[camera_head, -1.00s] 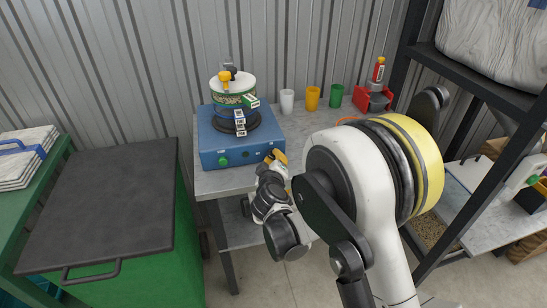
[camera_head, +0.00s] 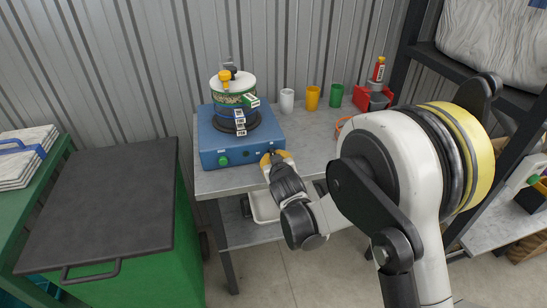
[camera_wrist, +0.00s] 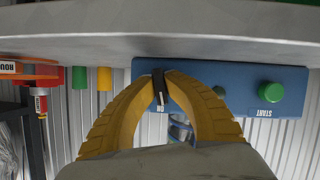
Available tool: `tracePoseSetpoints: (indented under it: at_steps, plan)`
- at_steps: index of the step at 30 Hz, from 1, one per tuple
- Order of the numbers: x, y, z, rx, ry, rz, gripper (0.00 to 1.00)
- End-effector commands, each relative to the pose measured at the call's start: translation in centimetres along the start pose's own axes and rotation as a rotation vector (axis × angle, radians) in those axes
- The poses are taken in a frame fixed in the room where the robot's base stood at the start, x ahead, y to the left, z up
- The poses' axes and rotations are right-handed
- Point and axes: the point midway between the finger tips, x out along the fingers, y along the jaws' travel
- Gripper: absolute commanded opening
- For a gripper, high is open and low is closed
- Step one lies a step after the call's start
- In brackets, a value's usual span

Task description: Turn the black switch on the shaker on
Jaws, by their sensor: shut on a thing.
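The shaker (camera_head: 206,147) is a blue box on the grey table, with a stack of round sieves (camera_head: 233,103) on top. Its front panel shows in the wrist view (camera_wrist: 230,80), upside down. My gripper (camera_head: 274,156) is at the right end of the shaker's front. In the wrist view its yellow fingers (camera_wrist: 160,75) are shut on the black switch (camera_wrist: 161,92), one on each side. In the head view the switch is largely hidden by the fingers. The green START button (camera_wrist: 270,92) is apart from my gripper; it also shows in the head view (camera_head: 223,161).
White (camera_head: 287,101), yellow (camera_head: 312,98) and green (camera_head: 336,96) cups stand at the back of the table (camera_head: 215,184). A red bin (camera_head: 371,98) stands further right. A dark-topped green cabinet (camera_head: 105,200) is at the left, and a black shelf rack at the right.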

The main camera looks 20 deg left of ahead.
Motion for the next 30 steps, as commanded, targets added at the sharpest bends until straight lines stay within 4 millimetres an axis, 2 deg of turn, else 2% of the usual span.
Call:
tracePoseSetpoints:
  at_steps: [12,29,30]
  plan:
    - [0.12,0.05,-0.08,0.190,0.002,-0.078,0.00]
    - [0.10,-0.02,-0.11,0.223,0.002,-0.092,0.00]
    - [0.10,-0.02,-0.11,0.223,0.002,-0.092,0.17]
